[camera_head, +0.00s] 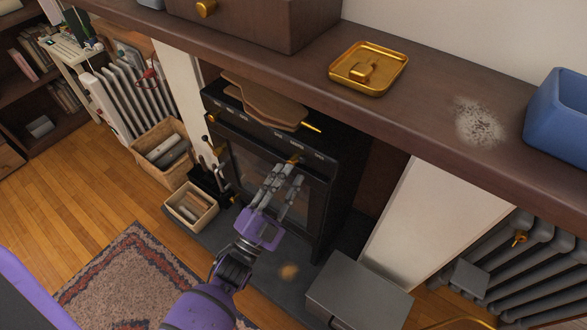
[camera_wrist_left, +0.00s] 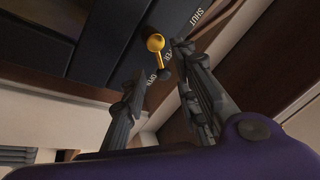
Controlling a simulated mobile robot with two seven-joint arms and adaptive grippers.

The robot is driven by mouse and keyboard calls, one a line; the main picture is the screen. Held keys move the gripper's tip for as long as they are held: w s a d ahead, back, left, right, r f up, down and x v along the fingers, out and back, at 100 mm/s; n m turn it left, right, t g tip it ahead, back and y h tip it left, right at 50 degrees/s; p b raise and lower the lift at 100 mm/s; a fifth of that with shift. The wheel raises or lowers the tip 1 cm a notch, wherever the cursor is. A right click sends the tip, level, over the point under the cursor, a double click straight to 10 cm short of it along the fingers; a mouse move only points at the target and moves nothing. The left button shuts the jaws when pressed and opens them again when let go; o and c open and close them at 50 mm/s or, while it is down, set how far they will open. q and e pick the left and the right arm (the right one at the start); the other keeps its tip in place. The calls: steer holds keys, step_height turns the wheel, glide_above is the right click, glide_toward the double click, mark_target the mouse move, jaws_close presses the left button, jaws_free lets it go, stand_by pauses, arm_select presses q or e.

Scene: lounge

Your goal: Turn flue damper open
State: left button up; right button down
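A black stove (camera_head: 265,205) stands under the mantel shelf. A small brass lever with a round knob (camera_head: 295,160) sits on its upper front edge; it also shows in the left wrist view (camera_wrist_left: 155,43), near a white SHUT label and another label partly hidden by a finger. I take it as the damper control. My left gripper (camera_head: 288,173) is just in front of it. In the left wrist view the gripper (camera_wrist_left: 160,66) has its fingers apart, one each side of the lever's line. I cannot tell whether they touch it. My right gripper is not in view.
The mantel shelf (camera_head: 440,135) overhangs the stove, with a brass tray (camera_head: 368,88) and a blue bin (camera_head: 560,115) on it. A wooden board (camera_head: 262,102) lies on the stove top. A grey box (camera_head: 358,290) stands right, a small basket (camera_head: 190,207) left.

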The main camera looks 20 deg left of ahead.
arm_select(q)
steer(key=v, duration=0.9)
steer(key=shift+w+d, duration=0.1)
